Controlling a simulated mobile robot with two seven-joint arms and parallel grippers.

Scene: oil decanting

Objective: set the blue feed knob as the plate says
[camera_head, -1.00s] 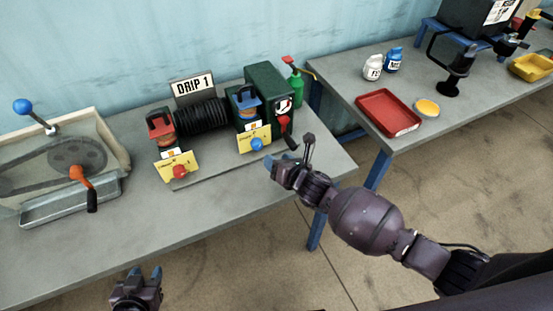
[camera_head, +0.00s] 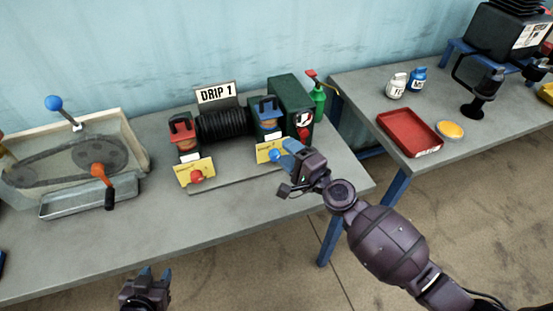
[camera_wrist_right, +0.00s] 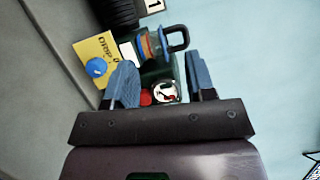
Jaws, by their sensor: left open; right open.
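The blue feed knob (camera_head: 275,156) sits on a yellow dial card (camera_head: 265,153) below the blue-topped oiler (camera_head: 267,115). My right gripper (camera_head: 287,168) is open and empty, close to the knob and partly over the card's right side. In the right wrist view the blue knob (camera_wrist_right: 96,67) lies left of the left finger, outside the open jaws (camera_wrist_right: 160,82). The card's small marks and the knob's setting are too blurred to read. My left gripper (camera_head: 147,280) is open and empty, low in front of the table.
A red knob (camera_head: 196,176) on another yellow card stands left, under a red-topped oiler (camera_head: 182,132). A green housing (camera_head: 291,98) and green oil can (camera_head: 317,95) stand behind my right gripper. A belt machine (camera_head: 75,165) is left. The front tabletop is clear.

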